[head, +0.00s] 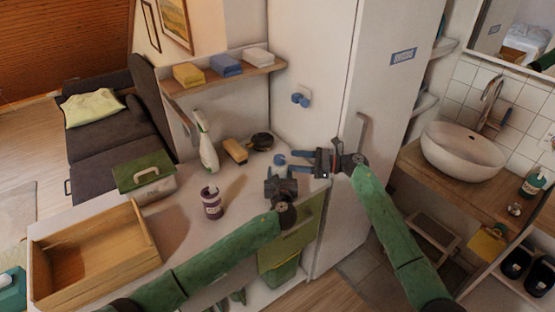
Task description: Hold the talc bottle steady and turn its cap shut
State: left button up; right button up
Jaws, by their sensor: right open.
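My right gripper (296,163) points left near the tall white cabinet, farther right of the bottle. It is open, with nothing seen between its fingers.
A small blue round object (279,160) is close to my grippers. A white spray bottle (207,146), a yellow-brown brush (235,151) and a dark round dish (262,141) stand behind. A wooden drawer box (95,262) and a green-lidded box (147,178) are at left.

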aim_at(275, 157)
jog(key=shift+n+g, duration=0.4)
jog(key=shift+g, duration=0.3)
jog(key=shift+w+a+r, duration=0.1)
jog(key=shift+w+a, duration=0.05)
jog(key=shift+a, duration=1.2)
jog(key=shift+w+a, duration=0.2)
jog(key=shift+a, duration=1.2)
jog(key=shift+w+a+r, duration=0.1)
jog(key=shift+w+a, duration=0.05)
jog(key=shift+a, duration=1.2)
jog(key=c, duration=1)
jog(key=shift+f, duration=0.1)
jog(key=shift+t, duration=0.3)
jog(key=shift+w+d+m+t+h, duration=0.15)
jog(key=shift+m+t+h, duration=0.3)
jog(key=shift+m+t, duration=0.95)
jog(key=shift+w+d+m+t+h, duration=0.15)
jog(key=shift+m+t+h, duration=0.55)
jog(key=shift+t, duration=1.1)
jog(key=shift+a+y, duration=0.1)
jog(key=shift+y, duration=0.15)
